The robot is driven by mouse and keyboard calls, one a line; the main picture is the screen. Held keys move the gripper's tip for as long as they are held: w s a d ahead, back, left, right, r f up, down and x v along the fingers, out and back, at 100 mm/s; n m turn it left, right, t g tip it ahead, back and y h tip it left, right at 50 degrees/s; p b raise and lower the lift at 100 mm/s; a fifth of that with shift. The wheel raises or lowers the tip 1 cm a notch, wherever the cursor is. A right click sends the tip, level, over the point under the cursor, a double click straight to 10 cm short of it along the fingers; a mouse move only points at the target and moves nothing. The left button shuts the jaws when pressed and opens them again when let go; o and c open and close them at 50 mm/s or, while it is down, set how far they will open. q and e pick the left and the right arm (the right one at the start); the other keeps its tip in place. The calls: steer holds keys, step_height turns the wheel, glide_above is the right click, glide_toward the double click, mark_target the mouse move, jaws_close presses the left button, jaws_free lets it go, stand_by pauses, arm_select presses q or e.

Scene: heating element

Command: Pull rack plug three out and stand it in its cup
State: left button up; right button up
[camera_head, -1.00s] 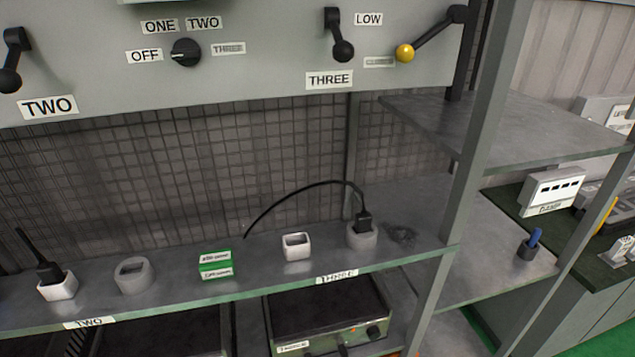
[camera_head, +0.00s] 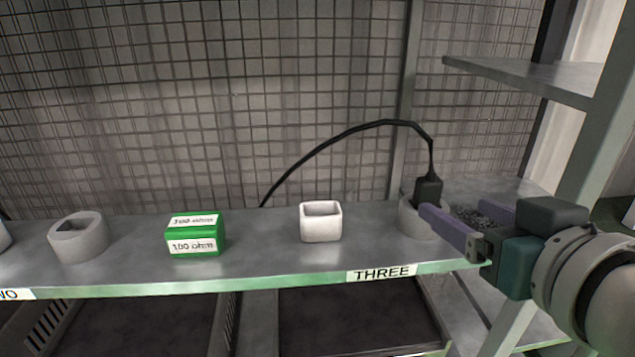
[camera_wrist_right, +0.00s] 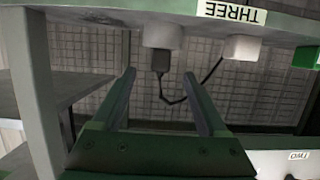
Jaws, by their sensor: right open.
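The black plug (camera_head: 428,190) stands upright in a round grey holder (camera_head: 412,222) at the right end of the shelf, above the THREE label. Its black cable arches back to the left. An empty white square cup (camera_head: 321,222) stands left of it. My right gripper (camera_head: 457,210) reaches in from the right with its fingers apart, the nearer finger overlapping the round holder in view. In the right wrist view, which is upside down, the plug (camera_wrist_right: 161,60) appears beyond the gap between the open fingers (camera_wrist_right: 160,80), apparently not gripped. My left gripper is out of view.
A green 100 ohm block (camera_head: 195,236) and another round grey holder (camera_head: 78,237) stand further left on the shelf. An upright post (camera_head: 597,130) and a higher side shelf (camera_head: 520,80) bound the right. A mesh wall (camera_head: 200,110) is behind.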

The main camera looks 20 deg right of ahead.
mark_target(432, 192)
steer(key=p+x, duration=0.1)
steer(key=x, duration=0.3)
steer(key=shift+w+r, duration=0.1)
steer(key=shift+r, duration=0.05)
steer(key=p+x, duration=0.1)
steer(key=x, duration=0.3)
steer(key=shift+w+a, duration=0.1)
steer(key=shift+w, duration=0.3)
steer(key=c, duration=0.5)
jaws_close()
